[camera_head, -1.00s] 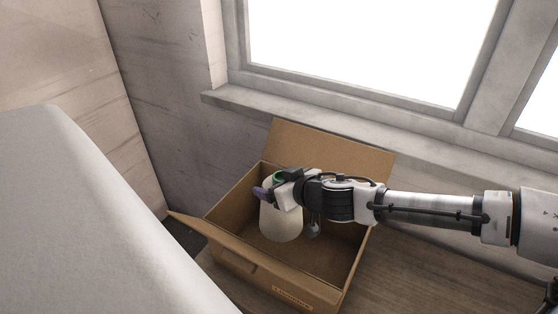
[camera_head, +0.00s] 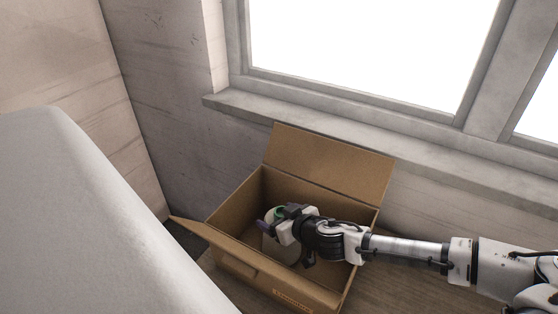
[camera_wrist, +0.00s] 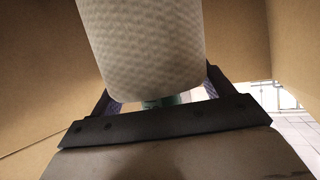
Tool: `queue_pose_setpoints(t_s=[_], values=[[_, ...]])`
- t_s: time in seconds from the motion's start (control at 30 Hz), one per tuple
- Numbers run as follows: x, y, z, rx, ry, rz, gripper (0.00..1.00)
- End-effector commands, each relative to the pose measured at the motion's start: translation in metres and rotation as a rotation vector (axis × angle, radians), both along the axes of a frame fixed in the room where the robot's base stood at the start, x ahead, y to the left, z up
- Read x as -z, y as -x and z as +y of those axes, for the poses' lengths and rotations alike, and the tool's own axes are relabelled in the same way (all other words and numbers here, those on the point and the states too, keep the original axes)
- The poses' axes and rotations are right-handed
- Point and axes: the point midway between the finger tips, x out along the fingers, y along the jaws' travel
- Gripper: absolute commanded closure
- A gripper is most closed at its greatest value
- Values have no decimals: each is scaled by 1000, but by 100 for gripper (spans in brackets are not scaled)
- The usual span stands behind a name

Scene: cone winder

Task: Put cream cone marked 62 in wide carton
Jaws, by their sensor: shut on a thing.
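A cream cone (camera_head: 272,244) with a green tip is held by my gripper (camera_head: 275,219) down inside the open cardboard carton (camera_head: 238,266). In the wrist view the textured cream cone (camera_wrist: 145,45) fills the top middle, with a bit of green at its end between the purple finger pads. My gripper (camera_wrist: 160,98) is shut on it. I cannot read a number on the cone. The cone's lower part is partly hidden by my gripper and the carton wall, so I cannot tell whether it touches the carton floor.
The carton's back flap (camera_head: 330,163) stands up near the window sill (camera_head: 330,128). A left flap (camera_head: 200,228) sticks outward. A large pale grey surface (camera_head: 80,220) fills the lower left. The carton stands on a wooden surface (camera_head: 385,292). No other cone shows.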

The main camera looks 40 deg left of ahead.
Motion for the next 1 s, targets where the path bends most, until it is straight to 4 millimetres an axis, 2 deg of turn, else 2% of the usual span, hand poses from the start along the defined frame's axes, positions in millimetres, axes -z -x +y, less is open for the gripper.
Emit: queue_pose_setpoints(t_s=[0.1,0.13,0.27,0.57,1.0], values=[[2,0,0,0,-2,1,47],[2,0,0,1,0,2,17],[2,0,0,0,0,1,0],[-2,0,-1,0,0,-1,0],[-30,8,-55,2,0,-1,0]])
